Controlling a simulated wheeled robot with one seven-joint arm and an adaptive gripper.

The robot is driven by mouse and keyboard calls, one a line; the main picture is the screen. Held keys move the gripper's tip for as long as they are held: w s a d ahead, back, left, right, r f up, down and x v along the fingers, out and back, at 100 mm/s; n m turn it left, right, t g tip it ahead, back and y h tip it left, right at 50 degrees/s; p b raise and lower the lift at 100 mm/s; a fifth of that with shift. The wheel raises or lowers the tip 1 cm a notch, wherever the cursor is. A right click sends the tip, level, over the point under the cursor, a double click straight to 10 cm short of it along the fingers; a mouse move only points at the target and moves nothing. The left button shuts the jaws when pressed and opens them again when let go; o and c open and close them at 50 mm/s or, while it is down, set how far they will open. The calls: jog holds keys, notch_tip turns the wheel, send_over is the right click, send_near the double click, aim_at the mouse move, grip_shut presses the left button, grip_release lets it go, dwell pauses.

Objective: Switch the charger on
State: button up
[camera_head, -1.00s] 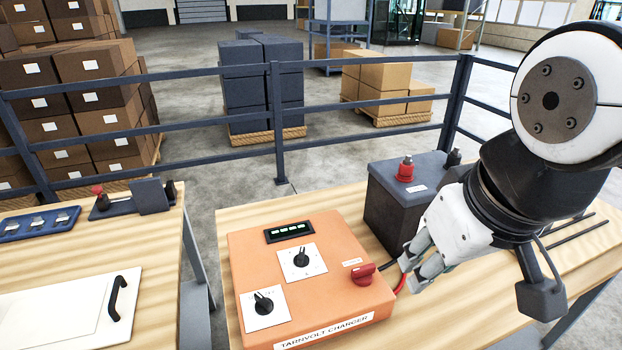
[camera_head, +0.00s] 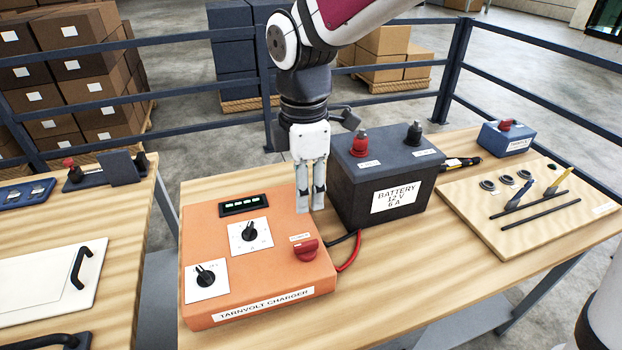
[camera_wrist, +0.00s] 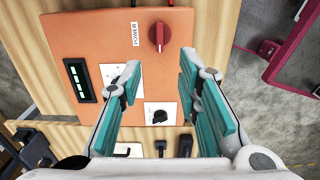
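The orange charger (camera_head: 240,285) lies on the wooden bench. Its red power knob (camera_head: 306,250) sits at the front right and also shows in the wrist view (camera_wrist: 159,36), beside a POWER label (camera_wrist: 135,38). Two black dials on white plates, the rear dial (camera_head: 249,231) and front dial (camera_head: 206,276), sit left of the knob. A small display (camera_head: 242,205) shows green bars. My gripper (camera_head: 311,208) points down near the charger's back right edge, behind the knob and apart from it. The wrist view shows its fingers (camera_wrist: 157,82) spread and empty; the left finger partly hides a dial plate.
A dark battery (camera_head: 380,190) stands close right of my gripper. Black and red leads (camera_head: 350,254) leave the charger's right side. A board with tools (camera_head: 530,205) and a small blue box (camera_head: 505,138) lie further right. Railings (camera_head: 215,93) run behind the bench.

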aim_at(306, 243)
notch_tip(306, 243, down, 14)
jog(key=shift+r+b, duration=0.1)
jog(key=shift+b, duration=0.75)
jog(key=shift+c, duration=0.6)
grip_shut()
